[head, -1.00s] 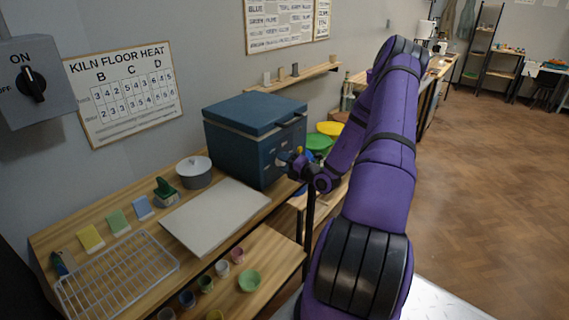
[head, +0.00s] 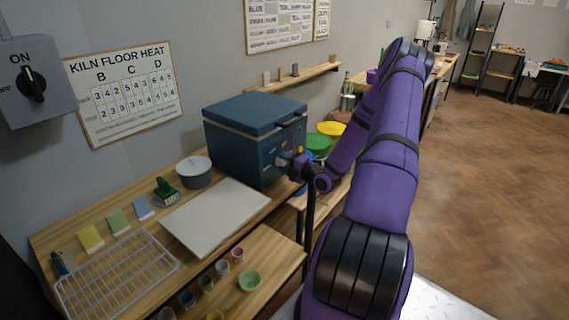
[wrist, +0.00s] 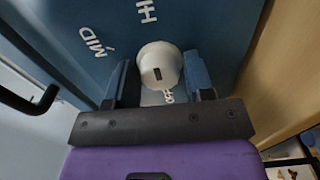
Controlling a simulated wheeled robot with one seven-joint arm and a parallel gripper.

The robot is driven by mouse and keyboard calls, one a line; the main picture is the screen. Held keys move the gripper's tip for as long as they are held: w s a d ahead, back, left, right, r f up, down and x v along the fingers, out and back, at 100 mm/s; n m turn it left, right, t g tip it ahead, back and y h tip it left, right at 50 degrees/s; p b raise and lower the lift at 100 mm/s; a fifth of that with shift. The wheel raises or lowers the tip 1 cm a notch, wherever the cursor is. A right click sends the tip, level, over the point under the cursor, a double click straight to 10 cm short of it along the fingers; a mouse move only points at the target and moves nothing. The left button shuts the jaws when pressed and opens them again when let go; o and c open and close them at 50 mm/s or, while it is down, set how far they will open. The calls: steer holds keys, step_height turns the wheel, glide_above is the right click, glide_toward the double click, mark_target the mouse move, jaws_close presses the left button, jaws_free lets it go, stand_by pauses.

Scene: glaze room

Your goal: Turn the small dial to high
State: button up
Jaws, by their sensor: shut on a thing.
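The blue kiln box (head: 240,140) stands at the back of the wooden bench in the head view. My gripper (head: 291,164) is at its front right face. In the wrist view a round white dial (wrist: 160,66) with a short dark mark sits on the blue panel. My gripper (wrist: 161,75) is shut on it, one finger on each side. A label below the dial is mostly hidden. The dark mark faces none of the readable labels clearly.
A wall switch box (head: 35,85) and a kiln heat chart (head: 122,92) hang at the left. A dark handle (wrist: 30,103) sticks out at left in the wrist view.

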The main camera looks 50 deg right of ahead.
steer(key=o, duration=0.8)
steer(key=shift+c, duration=0.2)
steer(key=shift+s, duration=0.1)
steer(key=s, duration=1)
steer(key=shift+s+d, duration=0.35)
steer(key=shift+d, duration=0.05)
